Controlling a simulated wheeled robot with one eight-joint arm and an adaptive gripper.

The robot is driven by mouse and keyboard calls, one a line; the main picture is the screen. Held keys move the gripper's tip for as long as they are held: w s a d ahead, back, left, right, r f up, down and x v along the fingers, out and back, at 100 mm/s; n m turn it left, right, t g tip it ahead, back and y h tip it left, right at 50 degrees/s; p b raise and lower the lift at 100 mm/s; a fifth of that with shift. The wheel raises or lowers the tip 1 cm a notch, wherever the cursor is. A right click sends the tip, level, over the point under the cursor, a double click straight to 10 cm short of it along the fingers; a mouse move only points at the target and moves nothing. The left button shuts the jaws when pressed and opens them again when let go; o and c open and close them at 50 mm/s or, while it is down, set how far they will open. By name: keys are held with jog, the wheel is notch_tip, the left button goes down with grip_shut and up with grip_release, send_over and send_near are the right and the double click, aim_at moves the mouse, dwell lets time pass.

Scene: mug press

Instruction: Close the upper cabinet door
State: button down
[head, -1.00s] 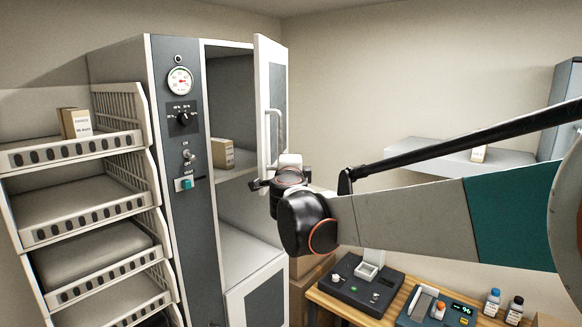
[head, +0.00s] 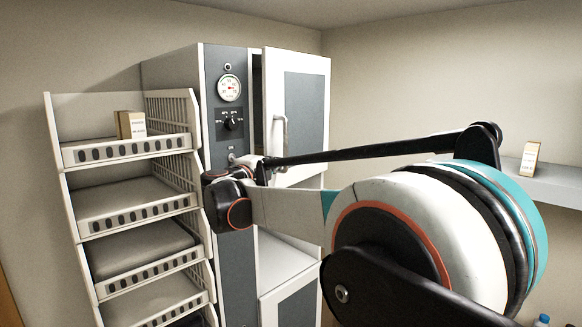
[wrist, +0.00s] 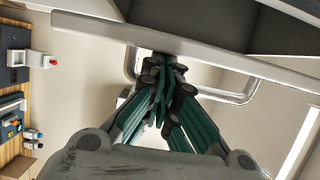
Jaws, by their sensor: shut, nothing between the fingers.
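The upper cabinet door (head: 305,115), white-framed with a grey panel, stands ajar. A dark gap shows along its left edge in the head view. Its pale bar handle (head: 282,130) is near that edge; the handle also shows in the wrist view (wrist: 245,93). My gripper (wrist: 163,62) is shut and empty, with its fingertips at the door's edge strip (wrist: 215,60) beside the handle. I cannot tell whether they touch.
A shelf rack (head: 130,205) stands left of the cabinet, with a small box (head: 130,124) on top. The cabinet's gauge (head: 229,88) and dial panel are left of the door. A wall shelf (head: 550,186) with a box is at right. The wrist view shows a wooden table (wrist: 14,120) with devices.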

jog(key=shift+w+a, duration=0.45)
jog(key=shift+a, duration=0.25)
jog(key=shift+w+a, duration=0.45)
jog(key=shift+a, duration=0.2)
